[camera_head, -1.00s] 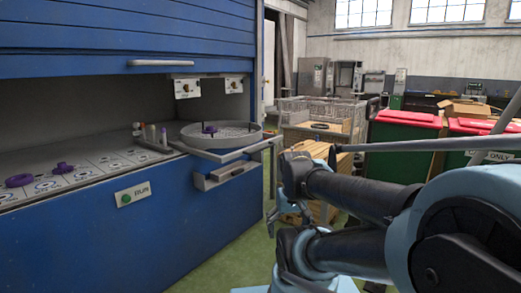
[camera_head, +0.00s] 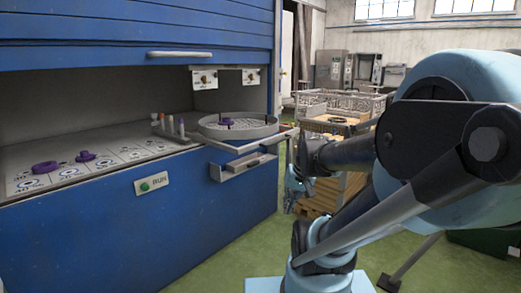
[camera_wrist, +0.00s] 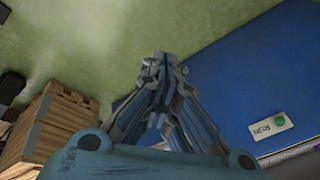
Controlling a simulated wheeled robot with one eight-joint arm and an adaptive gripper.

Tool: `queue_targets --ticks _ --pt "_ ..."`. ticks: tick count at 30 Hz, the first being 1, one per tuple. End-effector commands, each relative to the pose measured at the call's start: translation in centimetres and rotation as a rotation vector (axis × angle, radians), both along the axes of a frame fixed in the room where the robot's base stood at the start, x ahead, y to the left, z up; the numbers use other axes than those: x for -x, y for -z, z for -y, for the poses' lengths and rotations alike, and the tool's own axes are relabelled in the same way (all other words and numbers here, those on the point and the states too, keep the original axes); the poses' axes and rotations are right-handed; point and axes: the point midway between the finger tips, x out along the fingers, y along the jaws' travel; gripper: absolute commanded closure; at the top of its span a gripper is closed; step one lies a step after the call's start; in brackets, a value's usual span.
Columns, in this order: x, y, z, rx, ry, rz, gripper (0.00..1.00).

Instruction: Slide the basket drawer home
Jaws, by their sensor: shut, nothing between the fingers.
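The basket drawer (camera_head: 268,142) is a grey pulled-out tray at the right end of the blue cabinet. It carries a round grey basket (camera_head: 222,134) with a purple ring and pegs in it. The drawer sticks out past the cabinet front, its right end reaching close to my arm in the picture. My gripper (camera_head: 292,200) hangs to the right of the drawer and lower, partly hidden by my arm. In the wrist view, my gripper (camera_wrist: 160,62) is shut with its fingers together and empty, over the green floor beside the blue cabinet front (camera_wrist: 235,80). The drawer is not clear in that view.
A small open grey shelf (camera_head: 243,168) juts out below the drawer. A RUN button plate (camera_head: 151,183) is on the cabinet front. Wooden pallets (camera_head: 322,196) with a wire crate (camera_head: 345,104) stand behind my arm. Green floor (camera_head: 225,255) is free before the cabinet.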

Motion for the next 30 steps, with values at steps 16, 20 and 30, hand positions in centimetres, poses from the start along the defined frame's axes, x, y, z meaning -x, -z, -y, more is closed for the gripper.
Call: queue_targets --ticks 16,20,30 --pt "-12.3 -3.5 -4.4 -0.371 0.109 0.088 1.00" --pt "-15.3 -4.2 -4.9 -0.458 0.136 0.113 1.00" --pt "-23.0 -5.5 -4.9 -0.686 0.214 0.179 1.00"
